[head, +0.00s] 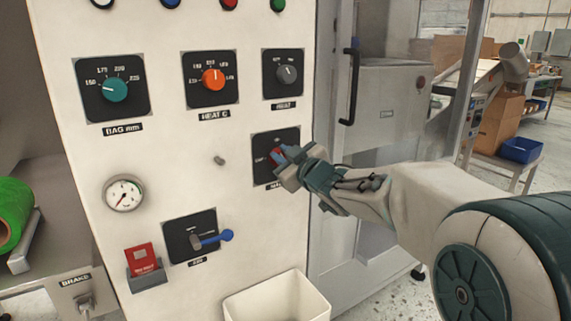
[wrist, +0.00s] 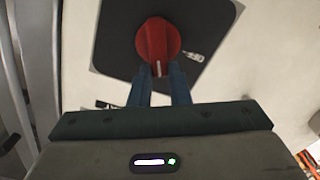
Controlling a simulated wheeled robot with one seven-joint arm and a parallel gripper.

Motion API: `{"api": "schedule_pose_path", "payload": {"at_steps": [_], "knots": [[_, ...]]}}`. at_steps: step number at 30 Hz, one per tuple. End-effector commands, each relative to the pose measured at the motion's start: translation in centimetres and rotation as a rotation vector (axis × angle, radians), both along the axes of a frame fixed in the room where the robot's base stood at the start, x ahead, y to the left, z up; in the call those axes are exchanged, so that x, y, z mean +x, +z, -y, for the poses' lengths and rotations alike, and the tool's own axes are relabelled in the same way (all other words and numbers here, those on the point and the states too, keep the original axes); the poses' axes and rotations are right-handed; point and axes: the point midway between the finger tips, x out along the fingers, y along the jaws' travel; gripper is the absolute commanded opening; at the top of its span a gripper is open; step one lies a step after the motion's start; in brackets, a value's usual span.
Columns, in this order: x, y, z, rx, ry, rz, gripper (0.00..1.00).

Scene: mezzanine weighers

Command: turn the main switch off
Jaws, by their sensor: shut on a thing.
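The main switch is a red rotary knob (wrist: 158,42) on a black square plate (wrist: 110,30). In the head view the plate (head: 262,148) sits on the right side of the white panel, below the knob labelled HEAT, and my gripper covers most of the knob and the lettering. My gripper (wrist: 158,75) is at the knob, its two blue fingers shut on it from either side. In the wrist view a white mark on the knob points down between the fingers. It also shows in the head view (head: 280,157).
Around the switch are a teal BAG mm dial (head: 116,90), an orange HEAT C dial (head: 213,79), a gauge (head: 124,193) and a blue-handled lever (head: 212,238). A white bin (head: 280,300) stands below. A black door handle (head: 350,87) stands out right of the panel.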

Motion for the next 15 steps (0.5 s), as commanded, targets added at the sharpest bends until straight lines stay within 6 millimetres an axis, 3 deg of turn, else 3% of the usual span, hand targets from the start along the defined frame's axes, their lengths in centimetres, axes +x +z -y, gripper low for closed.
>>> {"api": "schedule_pose_path", "payload": {"at_steps": [15], "knots": [[-0.52, -1.31, -0.70, -0.407, -0.002, 0.275, 0.00]]}}
